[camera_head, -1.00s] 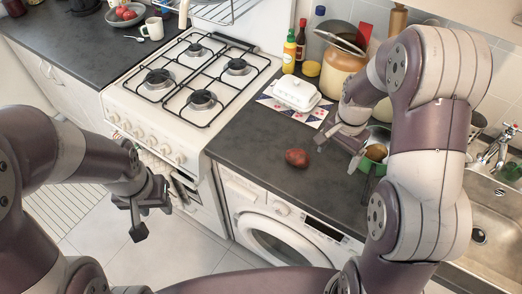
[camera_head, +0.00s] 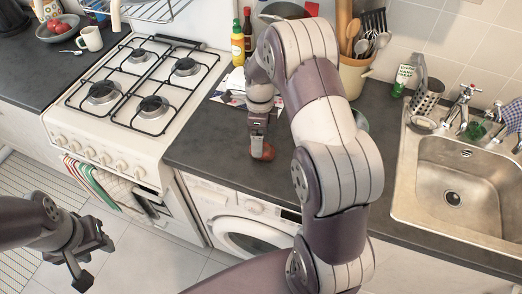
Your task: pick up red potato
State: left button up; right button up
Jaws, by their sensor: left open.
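The red potato (camera_head: 267,153) lies on the dark counter (camera_head: 205,151), near its front edge above the washer. My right gripper (camera_head: 259,146) points down at the potato and covers part of it. Whether its fingers are closed on the potato or only around it cannot be made out. My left gripper (camera_head: 92,263) is open and empty, low at the left, in front of the stove and away from the counter.
A white gas stove (camera_head: 140,90) stands left of the counter, with towels (camera_head: 95,183) on its front. A steel sink (camera_head: 455,185) is at the right. Bottles (camera_head: 238,45) and a utensil crock (camera_head: 354,73) stand at the back. My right arm hides the counter's middle.

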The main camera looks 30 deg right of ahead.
jog(key=f, duration=0.1)
jog(key=s+f, duration=0.1)
jog(key=shift+f, duration=0.4)
jog(key=shift+w+f, duration=0.15)
jog(key=shift+f, duration=0.3)
jog(key=c, duration=1.2)
